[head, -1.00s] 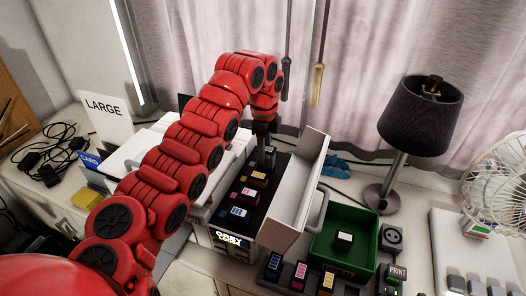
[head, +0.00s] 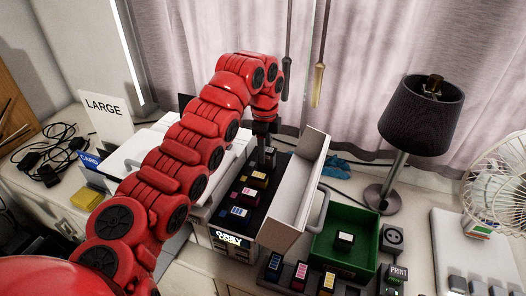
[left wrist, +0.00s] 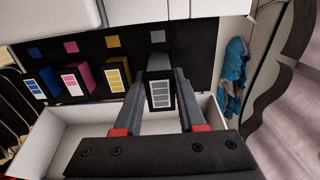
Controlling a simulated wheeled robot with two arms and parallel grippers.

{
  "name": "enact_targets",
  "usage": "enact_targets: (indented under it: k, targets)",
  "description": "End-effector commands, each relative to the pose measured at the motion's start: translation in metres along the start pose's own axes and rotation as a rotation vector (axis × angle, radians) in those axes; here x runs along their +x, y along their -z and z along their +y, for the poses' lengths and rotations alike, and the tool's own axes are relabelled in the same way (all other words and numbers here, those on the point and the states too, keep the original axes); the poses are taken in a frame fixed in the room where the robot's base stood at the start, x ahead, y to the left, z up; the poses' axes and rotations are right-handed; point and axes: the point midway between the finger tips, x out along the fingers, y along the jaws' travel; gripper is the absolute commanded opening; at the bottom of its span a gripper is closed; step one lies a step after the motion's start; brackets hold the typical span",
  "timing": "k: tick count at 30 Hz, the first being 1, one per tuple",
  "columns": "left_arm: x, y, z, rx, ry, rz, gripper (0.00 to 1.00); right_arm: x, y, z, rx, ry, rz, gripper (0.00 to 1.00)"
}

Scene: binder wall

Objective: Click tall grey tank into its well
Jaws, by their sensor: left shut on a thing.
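The tall grey tank (left wrist: 160,94) is between the fingers of my left gripper (left wrist: 163,110) in the left wrist view, its grey label facing the camera. The gripper is shut on it. The tank is at the end of the printer's dark row of wells (left wrist: 118,48), in line with a grey square mark (left wrist: 157,37). Whether it is fully seated cannot be told. In the head view the tank (head: 268,155) shows below my left gripper (head: 263,139) at the back of the row. Blue, magenta and yellow tanks (left wrist: 117,79) stand beside it. My right gripper is not in view.
The printer's white open cover (head: 297,190) stands along the right side of the wells. A green tray (head: 345,258) holds one small tank. A rack of several tanks (head: 300,278) is in front. A lamp (head: 422,115) and fan stand to the right.

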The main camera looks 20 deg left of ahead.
Motion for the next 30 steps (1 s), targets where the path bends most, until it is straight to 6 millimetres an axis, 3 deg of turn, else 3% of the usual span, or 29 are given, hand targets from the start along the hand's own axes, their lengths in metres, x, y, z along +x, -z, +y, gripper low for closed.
enact_targets:
  k: [30]
  targets:
    - [0.0084, 0.0003, -0.0014, 0.0, -0.001, 0.0, 0.0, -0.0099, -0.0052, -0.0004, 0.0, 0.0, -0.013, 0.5]
